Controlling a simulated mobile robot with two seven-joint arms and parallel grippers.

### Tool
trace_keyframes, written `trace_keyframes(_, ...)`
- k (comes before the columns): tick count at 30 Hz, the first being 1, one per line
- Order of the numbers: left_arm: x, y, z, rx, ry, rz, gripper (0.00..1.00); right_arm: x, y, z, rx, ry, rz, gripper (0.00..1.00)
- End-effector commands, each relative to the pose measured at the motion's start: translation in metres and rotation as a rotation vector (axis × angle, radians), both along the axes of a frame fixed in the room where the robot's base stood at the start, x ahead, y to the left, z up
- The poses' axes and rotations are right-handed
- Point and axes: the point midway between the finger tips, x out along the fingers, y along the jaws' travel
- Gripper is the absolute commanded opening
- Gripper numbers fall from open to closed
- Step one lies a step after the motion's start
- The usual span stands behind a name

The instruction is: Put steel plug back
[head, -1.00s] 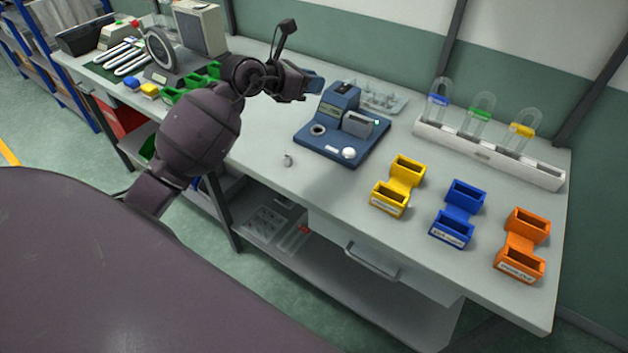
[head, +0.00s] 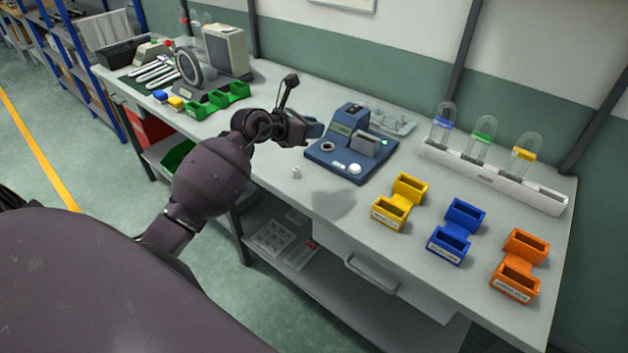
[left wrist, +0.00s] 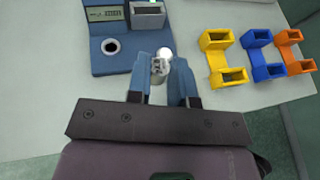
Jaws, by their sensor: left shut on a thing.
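My left gripper (head: 316,129) is in the air at the near-left side of the blue device (head: 372,170). In the left wrist view the gripper (left wrist: 160,72) is shut on a small silvery piece, which I take as the steel plug (left wrist: 158,67). The head view does not show this piece clearly. The device (left wrist: 103,67) has a round pale-rimmed hole (left wrist: 110,46) and a white knob (left wrist: 165,53). A small pale metallic cylinder (head: 296,172) stands on the table in front of the device. My right gripper is out of view.
Yellow (head: 400,204), blue (head: 457,232) and orange (head: 520,266) bins stand along the right of the table (head: 330,235). A white rack (head: 490,178) with capped tubes is behind them. Green bins (head: 215,101) are at the left. A clear tray (head: 392,122) lies behind the device.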

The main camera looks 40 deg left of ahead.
Motion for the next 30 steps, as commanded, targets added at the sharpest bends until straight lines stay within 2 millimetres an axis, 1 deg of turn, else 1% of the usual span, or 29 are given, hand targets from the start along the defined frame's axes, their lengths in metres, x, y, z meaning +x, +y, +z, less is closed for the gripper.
trace_keyframes(1,0.000,0.000,-0.013,-0.005,0.004,0.001,0.00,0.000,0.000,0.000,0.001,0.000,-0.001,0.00)
trace_keyframes(3,0.000,0.000,-0.028,-0.004,0.003,0.002,0.00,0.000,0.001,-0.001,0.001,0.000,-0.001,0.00)
trace_keyframes(13,0.000,0.000,-0.097,-0.002,0.002,0.002,0.00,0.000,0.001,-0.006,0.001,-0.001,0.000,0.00)
trace_keyframes(16,0.000,0.000,-0.111,-0.002,0.002,0.001,0.00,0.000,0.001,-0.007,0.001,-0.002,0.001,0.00)
trace_keyframes(23,0.000,0.000,-0.126,-0.001,0.000,0.001,0.00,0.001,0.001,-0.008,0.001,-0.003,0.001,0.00)
trace_keyframes(27,0.000,0.000,-0.147,-0.002,0.002,0.002,0.00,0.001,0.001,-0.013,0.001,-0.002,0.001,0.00)
trace_keyframes(30,0.000,0.000,-0.158,-0.002,0.001,0.001,0.00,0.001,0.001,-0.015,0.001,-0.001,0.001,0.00)
